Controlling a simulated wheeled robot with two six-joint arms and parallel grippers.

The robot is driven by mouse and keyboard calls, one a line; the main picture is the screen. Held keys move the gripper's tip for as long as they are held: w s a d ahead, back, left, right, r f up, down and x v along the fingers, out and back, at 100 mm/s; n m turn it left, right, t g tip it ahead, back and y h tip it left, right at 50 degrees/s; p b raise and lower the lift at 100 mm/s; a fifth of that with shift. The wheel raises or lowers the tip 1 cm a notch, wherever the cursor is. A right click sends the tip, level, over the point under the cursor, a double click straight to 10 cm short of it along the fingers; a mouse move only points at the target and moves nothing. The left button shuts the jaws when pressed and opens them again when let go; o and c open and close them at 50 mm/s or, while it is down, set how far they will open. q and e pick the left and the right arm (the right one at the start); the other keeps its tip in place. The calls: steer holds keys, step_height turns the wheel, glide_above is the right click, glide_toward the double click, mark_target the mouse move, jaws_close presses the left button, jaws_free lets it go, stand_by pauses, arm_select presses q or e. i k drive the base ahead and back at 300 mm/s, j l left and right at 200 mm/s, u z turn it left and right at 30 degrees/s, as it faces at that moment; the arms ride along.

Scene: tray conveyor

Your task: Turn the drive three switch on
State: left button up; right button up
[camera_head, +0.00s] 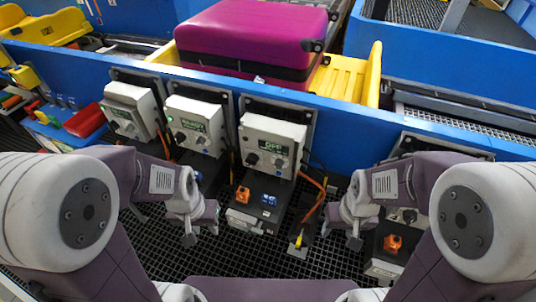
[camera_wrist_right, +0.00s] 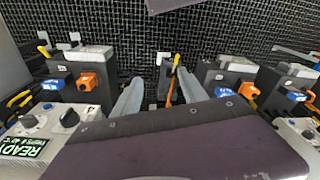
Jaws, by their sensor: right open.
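Three grey drive boxes with displays and black knobs hang on the blue conveyor side in the head view: a left box (camera_head: 130,92), a middle box (camera_head: 190,110) and a right box (camera_head: 272,130). A further box sits mostly hidden behind my right arm. I cannot tell which is drive three. Below them are dark units with an orange switch (camera_head: 243,195) and another orange switch (camera_head: 392,243). My left gripper (camera_head: 202,228) is open and empty, below the middle box. My right gripper (camera_head: 343,232) is open and empty; its fingers also show in the right wrist view (camera_wrist_right: 160,93).
A magenta suitcase (camera_head: 250,38) lies in a yellow tray (camera_head: 350,72) on the conveyor. A yellow-tipped lever (camera_head: 298,240) stands between my grippers over the black grid floor. Orange cables hang beside the boxes. A blue tool tray (camera_head: 65,122) is at left.

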mark_target(252, 159)
steer(key=k+j+u, duration=0.15)
steer(key=u, duration=0.2)
steer(key=k+j+u, duration=0.1)
steer(key=j+u, duration=0.2)
steer(key=k+j+u, duration=0.1)
steer(key=u, duration=0.25)
steer(key=j, duration=0.1)
